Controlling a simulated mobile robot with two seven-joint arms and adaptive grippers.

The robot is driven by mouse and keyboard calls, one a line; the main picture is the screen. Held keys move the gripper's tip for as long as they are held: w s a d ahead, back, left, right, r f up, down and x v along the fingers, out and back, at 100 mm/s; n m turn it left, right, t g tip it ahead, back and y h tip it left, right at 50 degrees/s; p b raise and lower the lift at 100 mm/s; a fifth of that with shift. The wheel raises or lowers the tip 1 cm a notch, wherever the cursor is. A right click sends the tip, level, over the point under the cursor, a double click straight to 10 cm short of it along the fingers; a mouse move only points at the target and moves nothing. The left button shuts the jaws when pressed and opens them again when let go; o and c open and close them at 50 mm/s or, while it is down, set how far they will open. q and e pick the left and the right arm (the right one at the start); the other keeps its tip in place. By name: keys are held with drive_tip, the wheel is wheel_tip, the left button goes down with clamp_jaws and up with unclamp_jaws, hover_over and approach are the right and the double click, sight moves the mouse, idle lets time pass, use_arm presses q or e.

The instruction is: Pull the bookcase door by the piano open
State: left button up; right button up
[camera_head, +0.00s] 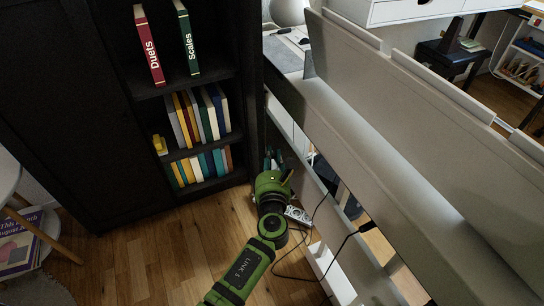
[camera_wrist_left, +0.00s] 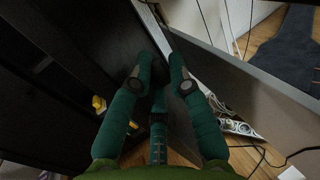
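The black bookcase (camera_head: 120,150) stands at the left, its middle shelves open to view. A narrow black upright panel (camera_head: 250,85) borders the shelves on the piano side; I cannot tell whether it is the door or the side wall. My left gripper (camera_head: 273,160) is low, just right of this panel, by the piano. In the left wrist view its green fingers (camera_wrist_left: 163,64) are spread apart, with the dark panel (camera_wrist_left: 100,45) beside and beyond the tips. I see nothing held; contact is unclear. My right gripper is not in view.
The grey-white piano (camera_head: 400,150) fills the right, leaving a narrow gap to the bookcase. A power strip (camera_head: 298,215) and black cables lie on the wooden floor. Books (camera_head: 200,115) and a yellow object (camera_head: 160,144) are on the shelves. Floor in front of the bookcase is clear.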

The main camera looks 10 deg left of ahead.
use_arm(q)
drive_tip(key=shift+w+a+f, duration=0.2)
drive_tip(key=shift+f, duration=0.15)
drive_tip(key=s+d+p, duration=0.1)
drive_tip(key=s+d, duration=0.2)
drive_tip(key=s, duration=0.4)
drive_tip(key=shift+f, duration=0.35)
drive_tip(key=shift+p, duration=0.35)
